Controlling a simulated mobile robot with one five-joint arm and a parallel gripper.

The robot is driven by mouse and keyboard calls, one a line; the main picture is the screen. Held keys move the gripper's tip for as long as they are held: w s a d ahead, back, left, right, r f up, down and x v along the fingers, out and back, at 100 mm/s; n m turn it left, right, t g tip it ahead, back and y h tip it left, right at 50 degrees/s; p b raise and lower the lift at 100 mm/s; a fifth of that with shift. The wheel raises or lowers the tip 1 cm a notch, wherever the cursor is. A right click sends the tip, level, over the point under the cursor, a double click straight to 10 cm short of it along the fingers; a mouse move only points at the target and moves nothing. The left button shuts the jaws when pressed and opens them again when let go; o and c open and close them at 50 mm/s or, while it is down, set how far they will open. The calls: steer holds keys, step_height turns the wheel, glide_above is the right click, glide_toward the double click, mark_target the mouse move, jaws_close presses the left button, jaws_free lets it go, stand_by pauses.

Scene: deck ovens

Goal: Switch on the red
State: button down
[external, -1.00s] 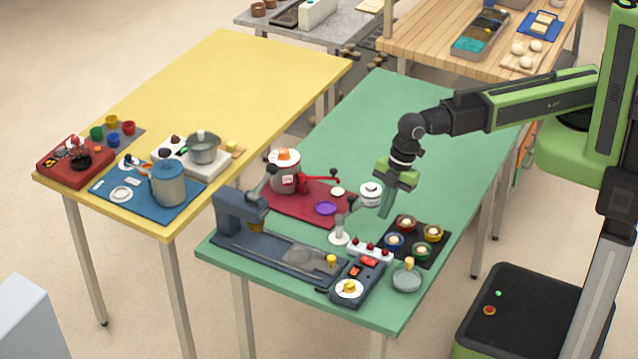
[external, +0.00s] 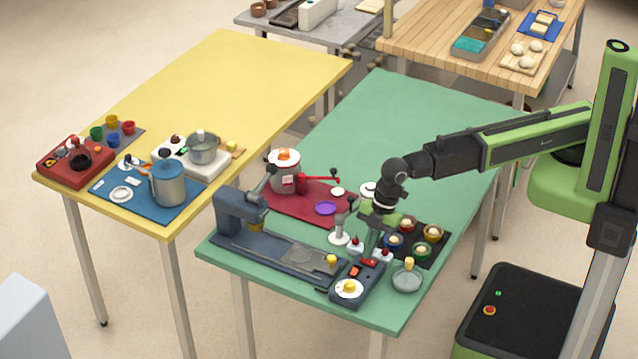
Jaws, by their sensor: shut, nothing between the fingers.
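A dark grey control box (external: 371,279) sits near the front edge of the green table. It has an orange-red switch (external: 354,271) and a red switch (external: 369,262) at its far end, and a white dial with a yellow knob (external: 348,288) at its near end. Whether either switch is on is too small to tell. My gripper (external: 371,253) is shut and empty, pointing down just behind the red switch. I cannot tell whether it touches it. It partly hides a white strip with red knobs (external: 383,256).
A dark tray with several colored cups (external: 428,243) and a grey dish (external: 406,280) stand to the right. A dark machine with a long base (external: 280,252) lies to the left. A white stand (external: 339,238) is close behind. The green table's back is clear (external: 400,110).

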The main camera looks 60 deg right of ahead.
steer(key=shift+w+a+f+g+b, duration=0.1)
steer(key=shift+w+f+g+b, duration=0.2)
steer(key=shift+w+f, duration=0.1)
steer(key=shift+s+g, duration=0.1)
steer(key=shift+g, duration=0.2)
steer(key=shift+r, duration=0.1)
steer(key=shift+s, duration=0.25)
steer(key=shift+s+r, duration=0.1)
steer(key=shift+s, duration=0.55)
